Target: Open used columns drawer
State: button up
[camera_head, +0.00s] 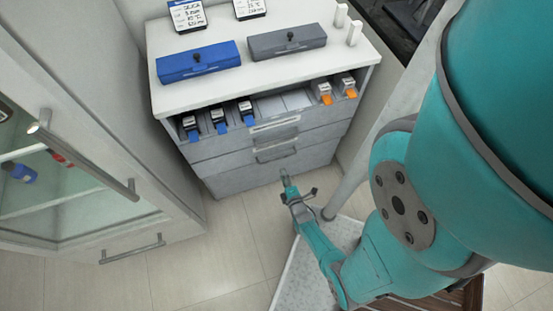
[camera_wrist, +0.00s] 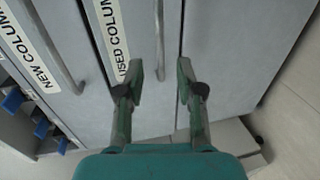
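The used columns drawer (camera_wrist: 139,35) has a grey front with a white label reading "USED COLUMN…", cut off by the frame edge. It looks shut. Its bar handle (camera_wrist: 160,38) shows in the wrist view, and the lower handle in the head view (camera_head: 277,156) appears to be the same one. My gripper (camera_wrist: 160,82) is open and empty. In the wrist view the handle's near end lies between the two fingertips; I cannot tell whether they touch it. In the head view my gripper (camera_head: 297,183) is low in front of the cabinet, just below that handle.
The new columns drawer (camera_wrist: 66,62) is directly above. Blue-tipped columns (camera_head: 219,122) and orange-tipped columns (camera_head: 323,94) sit in the cabinet's open top bay. A blue case (camera_head: 199,66) and a grey case (camera_head: 287,44) lie on top. A glass-fronted cabinet (camera_head: 75,190) stands left.

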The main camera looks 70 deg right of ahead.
aim_at(276, 159)
jog(key=shift+x, duration=5.15)
jog(key=shift+w, duration=0.1)
grip_shut()
